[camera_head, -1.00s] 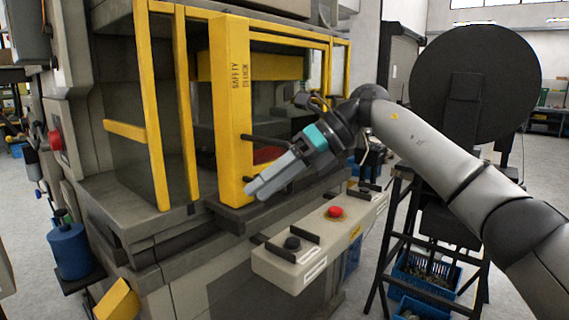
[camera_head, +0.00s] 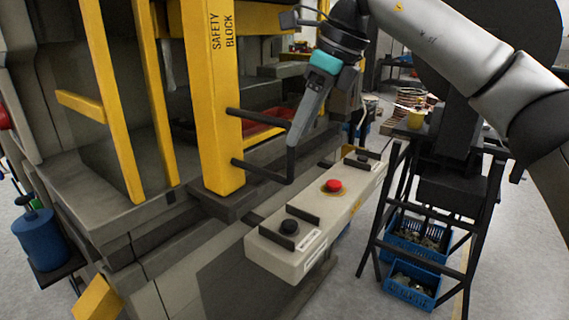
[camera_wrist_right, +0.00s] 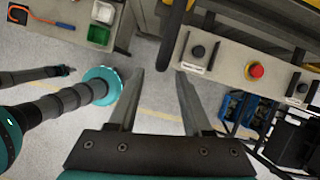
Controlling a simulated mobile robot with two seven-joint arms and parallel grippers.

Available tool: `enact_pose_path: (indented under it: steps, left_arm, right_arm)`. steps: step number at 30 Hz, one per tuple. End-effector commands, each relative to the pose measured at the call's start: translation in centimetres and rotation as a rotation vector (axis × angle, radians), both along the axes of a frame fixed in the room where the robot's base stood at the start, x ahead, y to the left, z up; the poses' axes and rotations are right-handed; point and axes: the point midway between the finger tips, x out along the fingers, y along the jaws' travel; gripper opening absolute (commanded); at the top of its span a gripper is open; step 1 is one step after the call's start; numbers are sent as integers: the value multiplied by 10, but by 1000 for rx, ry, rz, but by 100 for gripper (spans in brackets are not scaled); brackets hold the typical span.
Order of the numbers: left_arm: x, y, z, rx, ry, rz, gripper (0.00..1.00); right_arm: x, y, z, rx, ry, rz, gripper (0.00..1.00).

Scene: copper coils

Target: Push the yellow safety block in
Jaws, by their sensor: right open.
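The yellow safety block (camera_head: 212,110) stands upright as a tall post with "SAFETY BLOCK" lettering on the front of the press in the head view. A black bar handle (camera_head: 262,172) sticks out from its right side. My right gripper (camera_head: 297,138) is at the outer end of this handle, pointing down. In the head view its fingers overlap the handle's outer part; I cannot tell whether they touch it.
A control panel (camera_head: 272,252) with a red button (camera_head: 333,186) and black buttons juts out below the gripper. A black stand (camera_head: 385,205) with blue crates (camera_head: 412,287) is at the right. A blue canister (camera_head: 40,238) is at the left.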

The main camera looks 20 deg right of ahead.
Motion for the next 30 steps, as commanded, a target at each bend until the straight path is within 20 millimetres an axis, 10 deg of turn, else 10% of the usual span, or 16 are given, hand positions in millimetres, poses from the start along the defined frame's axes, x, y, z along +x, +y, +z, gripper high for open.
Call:
enact_pose_path:
  steps: [12, 24, 30]
  left_arm:
    - [32, 0, -2, -2, -53, 1, 0]
    - [21, 1, -2, 0, -35, 1, 0]
    - [21, 1, -3, 1, -34, 1, 0]
  right_arm:
    - [18, 22, -68, 1, 1, 0, 50]
    - [20, 24, -76, 1, 0, 0, 50]
    - [20, 24, -75, 1, 0, 0, 29]
